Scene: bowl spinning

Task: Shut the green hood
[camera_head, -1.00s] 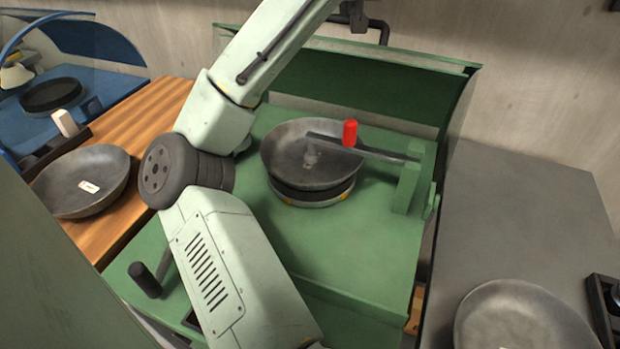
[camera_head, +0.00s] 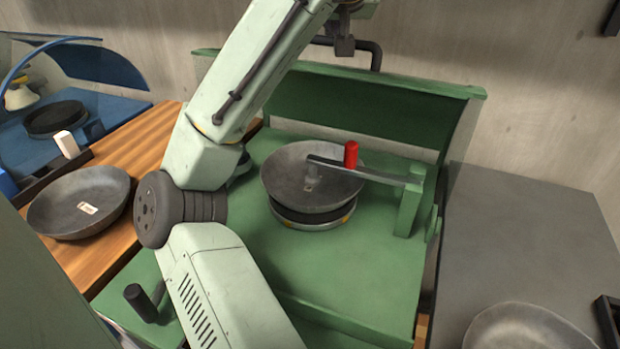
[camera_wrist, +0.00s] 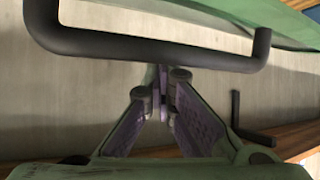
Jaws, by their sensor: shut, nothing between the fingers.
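The green hood (camera_head: 350,112) stands raised and open at the back of the green machine (camera_head: 320,265). Its dark bar handle (camera_head: 376,54) sticks out behind the hood's top edge. In the wrist view the handle (camera_wrist: 150,47) crosses the top of the picture, just beyond my fingertips, with the green hood edge (camera_wrist: 220,14) above it. My gripper (camera_wrist: 163,92) is shut and empty. In the head view my gripper (camera_head: 344,44) shows as a small dark shape behind the hood's top edge, left of the handle. I cannot tell whether it touches the handle.
A grey bowl (camera_head: 290,180) sits on the machine's turntable under an arm with a red knob (camera_head: 351,154). Another bowl (camera_head: 75,205) lies on the wooden top at left. A grey counter (camera_head: 540,240) is at right, and the wall (camera_head: 540,130) is close behind the hood.

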